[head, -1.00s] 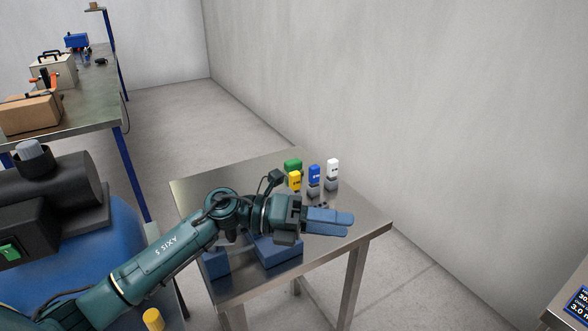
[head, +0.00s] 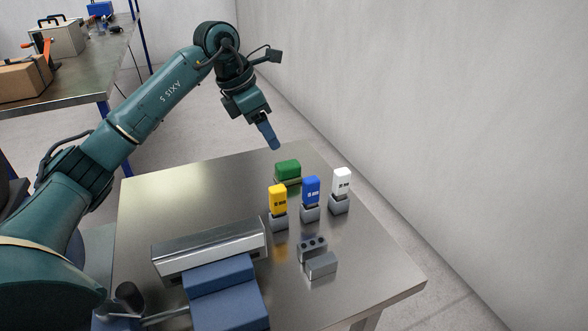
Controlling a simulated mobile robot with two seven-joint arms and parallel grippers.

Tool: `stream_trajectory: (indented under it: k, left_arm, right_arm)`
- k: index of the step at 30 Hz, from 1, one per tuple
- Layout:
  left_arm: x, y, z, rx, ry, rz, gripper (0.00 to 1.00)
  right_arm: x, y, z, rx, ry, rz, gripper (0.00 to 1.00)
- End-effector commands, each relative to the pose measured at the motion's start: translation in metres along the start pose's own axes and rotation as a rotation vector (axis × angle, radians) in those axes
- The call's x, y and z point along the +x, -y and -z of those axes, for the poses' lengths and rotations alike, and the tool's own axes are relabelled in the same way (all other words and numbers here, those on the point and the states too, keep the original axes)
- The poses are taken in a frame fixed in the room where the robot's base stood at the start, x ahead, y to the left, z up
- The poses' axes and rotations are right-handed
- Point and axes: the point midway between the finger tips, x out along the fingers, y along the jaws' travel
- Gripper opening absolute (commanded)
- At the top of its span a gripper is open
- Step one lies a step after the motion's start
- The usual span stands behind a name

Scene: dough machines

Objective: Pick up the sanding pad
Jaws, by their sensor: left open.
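The sanding pad appears to be the green block (head: 288,170) with a paler underside, lying near the back edge of the metal table. My left gripper (head: 274,146) is above and slightly left of the green block, apart from it, with its blue fingers pointing down. It is open and holds nothing that I can see; the fingers overlap from this angle, so the gap is hidden. My right gripper is not in view.
On the metal table (head: 190,190) stand yellow (head: 278,199), blue (head: 310,191) and white (head: 342,181) labelled pieces on grey blocks. Grey blocks (head: 320,264) lie nearer. A blue device (head: 225,295) with a metal bar fills the front. The left of the tabletop is clear.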

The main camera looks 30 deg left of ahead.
Motion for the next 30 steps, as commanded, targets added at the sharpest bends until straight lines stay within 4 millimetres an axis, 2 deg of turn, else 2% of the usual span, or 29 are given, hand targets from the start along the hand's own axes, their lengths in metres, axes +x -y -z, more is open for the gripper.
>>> stream_trajectory:
  k: [3,9,17,25,30]
  left_arm:
    - [0.026,0.001,0.000,0.000,-0.002,0.006,0.58]
    - [0.056,0.002,-0.001,0.000,0.001,0.006,0.58]
    - [0.071,0.001,-0.003,0.000,0.002,0.006,0.58]
    - [0.110,-0.001,-0.008,0.000,0.002,0.007,0.58]
    - [0.115,-0.002,-0.008,0.000,0.002,0.003,0.58]
  right_arm:
    - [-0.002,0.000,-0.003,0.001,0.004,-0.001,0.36]
    - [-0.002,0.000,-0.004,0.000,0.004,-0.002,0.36]
    - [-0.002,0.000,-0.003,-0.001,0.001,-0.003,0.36]
    - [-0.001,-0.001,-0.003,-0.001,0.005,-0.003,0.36]
    - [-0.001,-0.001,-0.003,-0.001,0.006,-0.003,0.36]
